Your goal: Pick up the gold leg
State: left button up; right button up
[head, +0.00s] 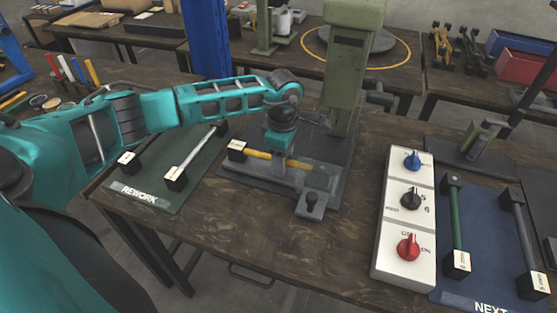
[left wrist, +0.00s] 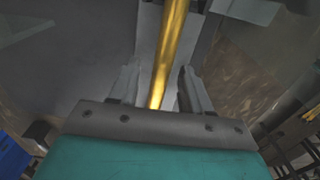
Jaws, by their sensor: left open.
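The gold leg (head: 265,156) lies across the grey base of the green press, with a black end block (head: 237,149) bearing a white label at its left end. Its right end meets a grey clamp fixture (head: 318,177). My left gripper (head: 281,150) is over the middle of the gold leg, pointing down. In the left wrist view the gold leg (left wrist: 170,50) runs between the two open fingers (left wrist: 160,92). I cannot tell whether either finger touches it. My right gripper is not in view.
The green press (head: 345,70) stands just behind the gripper. A REWORK mat (head: 150,190) with other legs lies left. A white control box (head: 405,225) with blue, black and red knobs stands right. A blue NEXT mat (head: 485,235) holds green and grey legs.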

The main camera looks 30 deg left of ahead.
pick_arm(q)
jog(key=shift+f, duration=0.4)
jog(key=shift+c, duration=0.2)
jog(key=shift+r, duration=0.1)
grip_shut()
